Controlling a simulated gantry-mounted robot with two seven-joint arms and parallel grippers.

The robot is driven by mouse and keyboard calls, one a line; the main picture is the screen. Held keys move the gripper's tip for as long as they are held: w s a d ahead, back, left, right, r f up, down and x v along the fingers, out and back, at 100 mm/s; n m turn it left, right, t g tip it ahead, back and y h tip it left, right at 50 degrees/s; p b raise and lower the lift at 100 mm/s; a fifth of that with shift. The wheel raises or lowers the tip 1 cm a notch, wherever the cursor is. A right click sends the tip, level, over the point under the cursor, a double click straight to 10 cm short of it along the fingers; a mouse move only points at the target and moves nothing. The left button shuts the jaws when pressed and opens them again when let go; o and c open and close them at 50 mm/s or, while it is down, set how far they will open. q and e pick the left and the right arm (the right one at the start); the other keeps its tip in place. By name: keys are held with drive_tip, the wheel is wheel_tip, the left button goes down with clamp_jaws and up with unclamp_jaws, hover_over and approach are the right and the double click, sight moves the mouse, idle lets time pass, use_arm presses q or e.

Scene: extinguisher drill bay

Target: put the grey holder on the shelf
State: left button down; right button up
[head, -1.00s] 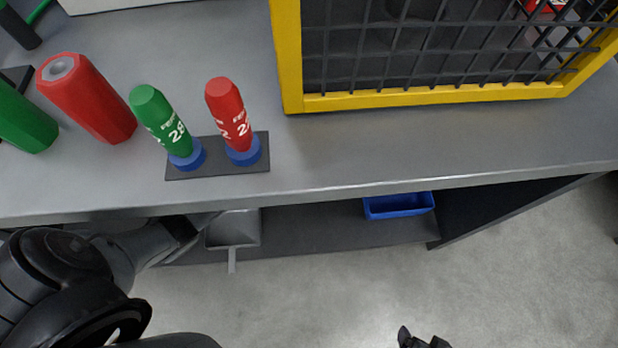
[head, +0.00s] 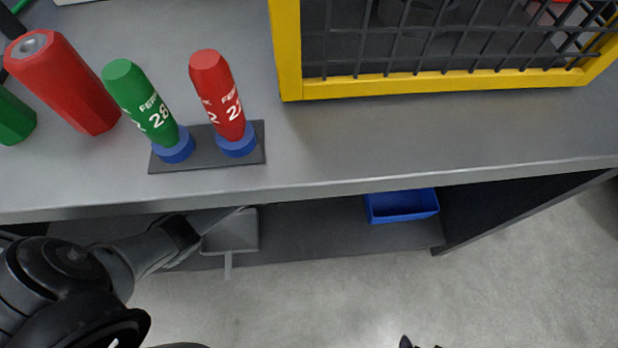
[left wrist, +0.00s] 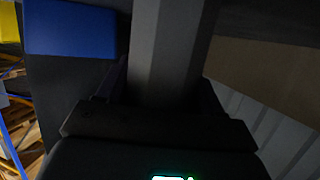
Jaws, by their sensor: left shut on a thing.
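The grey holder (head: 238,230), a shallow open-topped box with a thin handle, shows below the bench's front edge in the head view, over the dark lower shelf (head: 320,226). Its handle points toward the floor side. My left gripper (head: 208,222) is at its left side and shut on it. In the left wrist view a grey body, the holder (left wrist: 168,45), runs between the fingers of my left gripper (left wrist: 163,92). Whether the holder touches the shelf is unclear. Of my right gripper (head: 422,345) only dark tips show at the bottom edge.
A blue bin (head: 402,205) stands on the lower shelf to the right; a blue block-like shape (left wrist: 70,28) shows in the left wrist view. The benchtop (head: 400,140) overhangs the shelf. On it are a yellow-framed cage (head: 430,83) and red and green cylinders.

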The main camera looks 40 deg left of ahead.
use_arm(q)
drive_tip(key=shift+w, duration=0.15)
drive_tip(key=shift+c, duration=0.8)
unclamp_jaws()
drive_tip(key=shift+f, duration=0.1)
drive_tip(key=p+v, duration=0.3)
drive_tip(key=v, duration=0.2)
drive_tip(key=shift+s+a+r, duration=0.1)
drive_tip(key=shift+s+r, duration=0.15)
drive_tip(key=shift+s, duration=0.15)
drive_tip(key=shift+w, duration=0.1)
